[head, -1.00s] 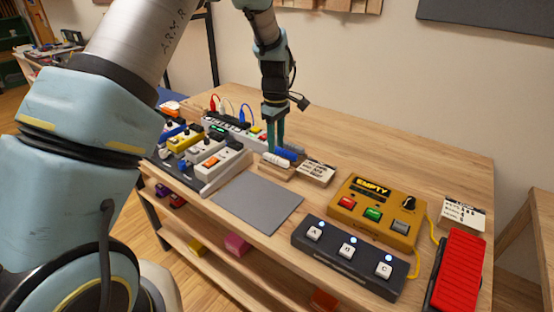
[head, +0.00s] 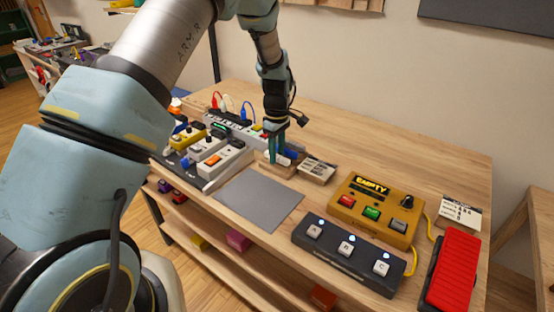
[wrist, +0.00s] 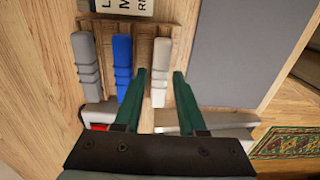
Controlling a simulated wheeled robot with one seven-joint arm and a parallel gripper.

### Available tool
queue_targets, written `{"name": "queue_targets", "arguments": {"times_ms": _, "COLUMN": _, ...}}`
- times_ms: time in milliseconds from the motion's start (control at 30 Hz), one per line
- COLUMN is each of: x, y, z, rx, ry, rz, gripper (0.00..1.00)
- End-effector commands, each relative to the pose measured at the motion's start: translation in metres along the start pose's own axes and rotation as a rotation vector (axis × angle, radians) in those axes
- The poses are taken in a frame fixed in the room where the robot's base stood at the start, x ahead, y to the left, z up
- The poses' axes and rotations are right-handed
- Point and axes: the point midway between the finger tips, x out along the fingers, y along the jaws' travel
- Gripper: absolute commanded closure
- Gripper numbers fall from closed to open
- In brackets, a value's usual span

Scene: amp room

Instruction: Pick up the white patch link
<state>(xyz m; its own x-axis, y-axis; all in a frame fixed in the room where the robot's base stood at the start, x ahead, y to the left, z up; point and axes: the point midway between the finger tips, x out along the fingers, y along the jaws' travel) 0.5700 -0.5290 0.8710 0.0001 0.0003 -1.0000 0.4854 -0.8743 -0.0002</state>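The white patch link (wrist: 160,68) lies in a slot of a small wooden rack (wrist: 142,38) on the bench. A blue link (wrist: 122,65) and a grey link (wrist: 87,62) lie beside it to the left. My gripper (wrist: 160,73) is open, with one green finger on each side of the white link in the wrist view. The left finger appears in the gap between the white and blue links. I cannot tell whether either finger touches. In the head view my gripper (head: 278,152) is low over the rack and partly hides the white link (head: 283,160).
A grey mat (head: 258,203) lies in front of the rack. A pedal board (head: 205,165) and a power strip (head: 235,128) stand to the left. A label card (head: 317,170), a yellow EMPTY box (head: 375,210), a footswitch (head: 347,255) and a red pedal (head: 453,272) are to the right.

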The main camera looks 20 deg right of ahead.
Motion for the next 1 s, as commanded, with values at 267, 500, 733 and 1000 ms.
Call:
{"name": "queue_targets", "arguments": {"times_ms": 267, "x": 0.0022, "y": 0.0001, "z": -0.0001, "rx": 0.0, "ry": 0.0, "rz": 0.0, "gripper": 0.6}}
{"name": "queue_targets", "arguments": {"times_ms": 500, "x": 0.0021, "y": 0.0001, "z": -0.0001, "rx": 0.0, "ry": 0.0, "rz": 0.0, "gripper": 0.71}}
{"name": "queue_targets", "arguments": {"times_ms": 733, "x": 0.0021, "y": 0.0, "z": 0.0, "rx": 0.0, "ry": 0.0, "rz": 0.0, "gripper": 0.97}}
{"name": "queue_targets", "arguments": {"times_ms": 1000, "x": 0.0021, "y": 0.0, "z": 0.0, "rx": 0.0, "ry": 0.0, "rz": 0.0, "gripper": 1.0}}
